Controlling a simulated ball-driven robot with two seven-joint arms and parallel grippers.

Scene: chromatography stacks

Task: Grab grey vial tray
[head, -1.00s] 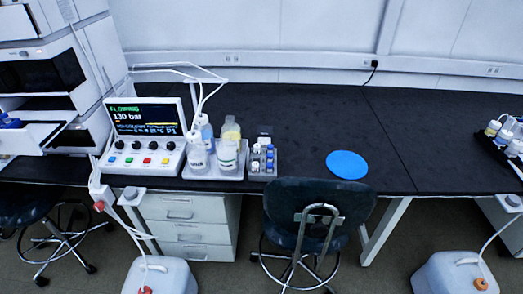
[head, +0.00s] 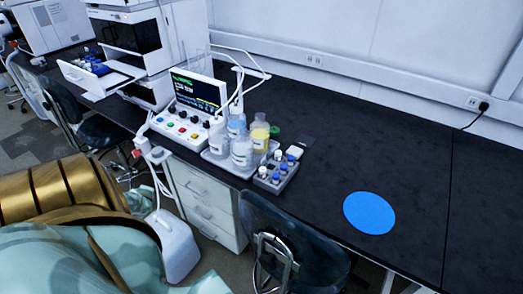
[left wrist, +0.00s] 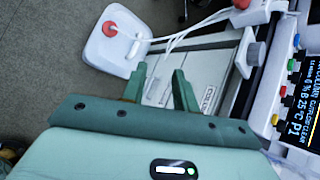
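The grey vial tray (head: 283,184) stands on the black bench near its front edge, in the head view. It holds several small vials with blue and white caps. It is right of the bottle tray. My left gripper (left wrist: 159,76) shows in the left wrist view with its two green fingers apart and nothing between them. Floor and drawer fronts lie beyond the fingers, and the vial tray is not in that view. In the head view my left arm fills the lower left, but its fingers are not seen. My right gripper is in no view.
A bottle tray (head: 213,157) with several bottles and a control box (head: 188,120) stand left of the vial tray. A blue disc (head: 369,213) lies to the right on mostly clear bench. A chair (head: 285,240) stands in front. A white canister (left wrist: 115,42) is on the floor.

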